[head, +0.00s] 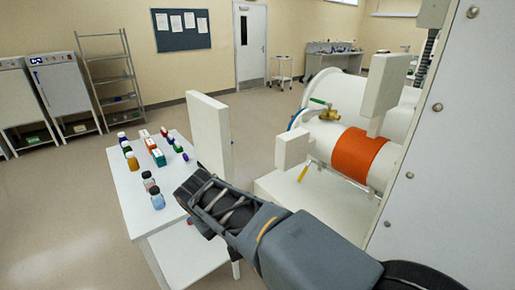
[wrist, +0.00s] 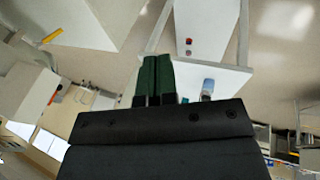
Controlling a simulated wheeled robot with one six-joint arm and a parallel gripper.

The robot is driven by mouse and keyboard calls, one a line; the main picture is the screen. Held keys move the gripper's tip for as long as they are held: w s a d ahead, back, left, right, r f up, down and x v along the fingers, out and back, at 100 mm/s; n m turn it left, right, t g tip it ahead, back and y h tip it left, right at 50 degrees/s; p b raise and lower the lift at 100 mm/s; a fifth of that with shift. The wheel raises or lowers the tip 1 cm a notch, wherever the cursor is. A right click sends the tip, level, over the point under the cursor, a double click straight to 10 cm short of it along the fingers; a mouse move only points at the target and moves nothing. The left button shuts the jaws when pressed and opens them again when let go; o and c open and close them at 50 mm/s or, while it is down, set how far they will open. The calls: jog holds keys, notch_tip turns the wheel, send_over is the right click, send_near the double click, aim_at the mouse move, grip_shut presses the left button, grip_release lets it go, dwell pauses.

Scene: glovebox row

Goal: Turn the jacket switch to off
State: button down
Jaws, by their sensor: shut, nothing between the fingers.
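The orange jacket (head: 360,153) is wrapped around a white cylinder at the right of the head view. I cannot pick out its switch for certain in either view. A white box (head: 292,150) stands just left of the jacket, and a white block (head: 385,95) stands above it. My gripper (wrist: 157,58) is shut and empty, its two dark green fingers side by side in the wrist view. In the head view it is to the left of the jacket and apart from it, beside the white table.
A white table (head: 130,188) with several small bottles stands left of my gripper. A tall white panel (head: 210,135) rises behind the gripper. A grey cabinet wall (head: 445,150) bounds the right. Open floor lies behind the table.

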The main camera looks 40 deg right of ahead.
jog(key=w+d+r+g+h+b, duration=0.1)
jog(key=w+d+r+g+h, duration=0.1)
jog(key=w+d+h, duration=0.6)
jog(key=w+d+r+g+h+b, duration=0.1)
jog(key=w+d+r+h, duration=0.2)
jog(key=w+d+h, duration=0.55)
jog(key=s+d+y+p, duration=0.2)
jog(key=d+p, duration=0.3)
jog(key=d, duration=1)
jog(key=shift+s+d+m, duration=0.15)
jog(key=shift+d+m, duration=0.15)
jog(key=shift+d, duration=0.1)
